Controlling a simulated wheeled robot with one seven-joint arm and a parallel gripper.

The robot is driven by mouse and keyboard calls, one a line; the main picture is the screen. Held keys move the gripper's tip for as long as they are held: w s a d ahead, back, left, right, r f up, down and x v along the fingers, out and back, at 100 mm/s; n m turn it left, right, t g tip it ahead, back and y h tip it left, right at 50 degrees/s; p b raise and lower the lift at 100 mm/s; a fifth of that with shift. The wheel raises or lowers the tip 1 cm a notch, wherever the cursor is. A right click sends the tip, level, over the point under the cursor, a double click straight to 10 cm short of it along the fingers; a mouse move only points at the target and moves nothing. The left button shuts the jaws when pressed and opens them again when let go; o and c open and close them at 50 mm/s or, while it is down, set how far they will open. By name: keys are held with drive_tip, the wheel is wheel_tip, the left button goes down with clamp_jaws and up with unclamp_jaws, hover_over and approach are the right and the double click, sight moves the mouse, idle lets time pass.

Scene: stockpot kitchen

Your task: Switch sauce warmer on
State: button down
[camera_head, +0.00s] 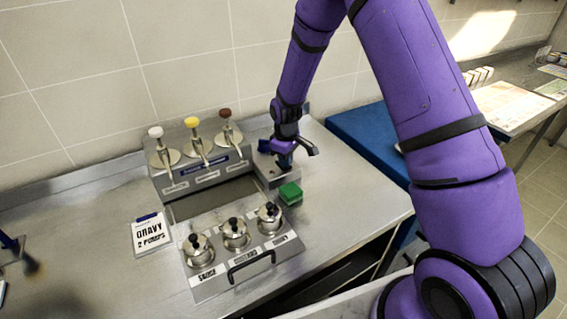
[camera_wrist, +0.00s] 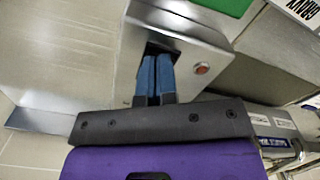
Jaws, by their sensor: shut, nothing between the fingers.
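The sauce warmer (camera_head: 208,178) is a steel unit on the counter with white, yellow and brown pump heads. A small steel control box (camera_head: 265,172) stands at its right end; it also shows in the wrist view (camera_wrist: 190,38). A round red-orange button or lamp (camera_wrist: 202,69) is on the box face; I cannot tell whether it is lit. My gripper (camera_head: 284,163) is over this box. In the wrist view its blue fingers (camera_wrist: 156,65) are together and empty, at a dark recess on the face. The fingers cover most of the recess, so any switch there is hidden, and contact is unclear.
A green block (camera_head: 291,193) sits just in front of the control box. Three lidded pots (camera_head: 235,234) stand in a handled steel holder in front. A "GRAVY 2 PUMPS" card (camera_head: 150,234) lies left. A tiled wall is behind; the counter's right front is clear.

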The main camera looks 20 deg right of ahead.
drive_tip(key=shift+f, duration=0.1)
drive_tip(key=shift+r, duration=3.5)
